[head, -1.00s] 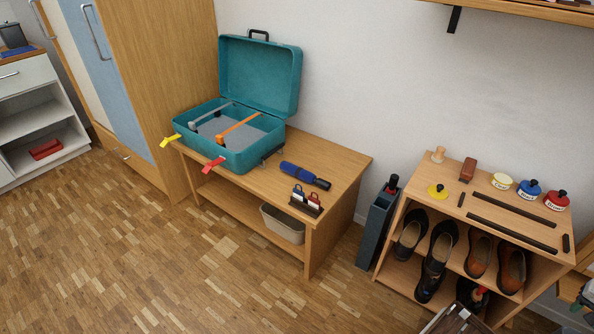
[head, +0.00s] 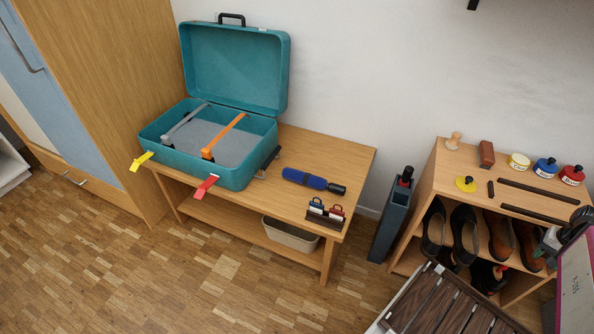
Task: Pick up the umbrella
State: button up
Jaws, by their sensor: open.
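A folded umbrella (head: 304,178), blue with a black handle, lies on the wooden bench (head: 352,166) in the head view. It lies to the right of the open teal suitcase, with its black handle (head: 337,188) pointing right. It is fully visible and nothing touches it from above. A dark upright stand (head: 388,226) to the right of the bench holds an item with a black top and some red; I cannot tell what it is.
The teal suitcase (head: 235,70) stands open on the bench's left. A small holder with red and blue items (head: 325,213) sits in front of the umbrella. A shoe shelf (head: 449,163) with tins stands right; a dark slatted object (head: 450,306) is below. Floor before the bench is clear.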

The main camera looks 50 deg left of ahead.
aim_at(306, 179)
jog(key=k+j, duration=0.1)
jog(key=j, duration=0.25)
jog(key=j+z, duration=0.1)
jog(key=j, duration=0.25)
jog(key=k+j+z, duration=0.25)
jog(key=j+z, duration=0.25)
jog(key=j, duration=0.15)
jog(key=k+j+z, duration=0.15)
jog(key=k, duration=0.9)
jog(key=k+j+u, duration=0.2)
jog(key=k+u, duration=0.2)
jog(key=k+j+u, duration=0.35)
jog(key=u, duration=0.2)
jog(key=i, duration=0.45)
